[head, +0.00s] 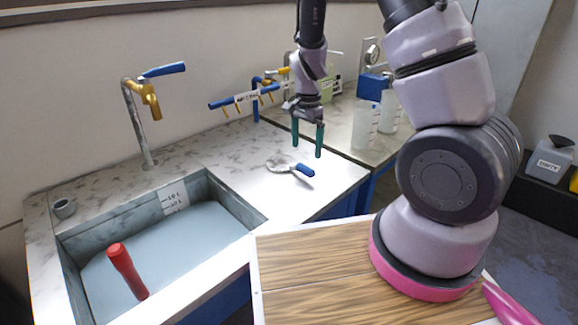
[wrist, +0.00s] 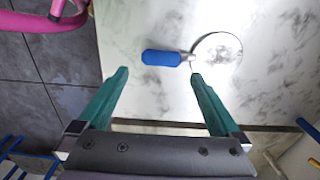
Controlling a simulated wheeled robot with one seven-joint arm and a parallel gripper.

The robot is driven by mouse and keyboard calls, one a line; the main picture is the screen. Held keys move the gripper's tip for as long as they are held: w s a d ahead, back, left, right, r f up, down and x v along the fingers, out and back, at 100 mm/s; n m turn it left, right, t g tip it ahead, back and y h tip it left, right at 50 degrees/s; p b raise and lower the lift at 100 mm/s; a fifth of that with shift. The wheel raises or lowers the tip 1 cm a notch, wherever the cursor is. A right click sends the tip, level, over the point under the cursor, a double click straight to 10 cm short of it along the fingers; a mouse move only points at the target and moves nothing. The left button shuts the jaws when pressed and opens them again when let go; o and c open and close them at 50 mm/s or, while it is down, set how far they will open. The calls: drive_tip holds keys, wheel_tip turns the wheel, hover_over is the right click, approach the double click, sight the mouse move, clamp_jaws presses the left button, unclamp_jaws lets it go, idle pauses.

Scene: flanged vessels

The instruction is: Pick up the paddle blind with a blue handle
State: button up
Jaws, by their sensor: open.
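The paddle blind (head: 281,163) lies flat on the marble counter, with a round metal disc and a short blue handle (head: 305,170). In the wrist view its blue handle (wrist: 161,58) points left and its metal disc (wrist: 217,47) lies to the right. My gripper (head: 308,150) has two green fingers pointing down, apart and empty, above the counter close to the blind. In the wrist view my gripper (wrist: 159,75) has its fingertips to either side of the handle's line, just short of it. Neither finger appears to touch the blind.
A sink basin (head: 245,215) with bluish liquid and a red-handled object (head: 126,270) is at the left. The counter around the blind is clear.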

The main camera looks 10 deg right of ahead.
sight(305, 166)
drive_tip(key=f, duration=0.8)
drive_tip(key=shift+w+f, duration=0.2)
drive_tip(key=shift+f, duration=0.2)
clamp_jaws()
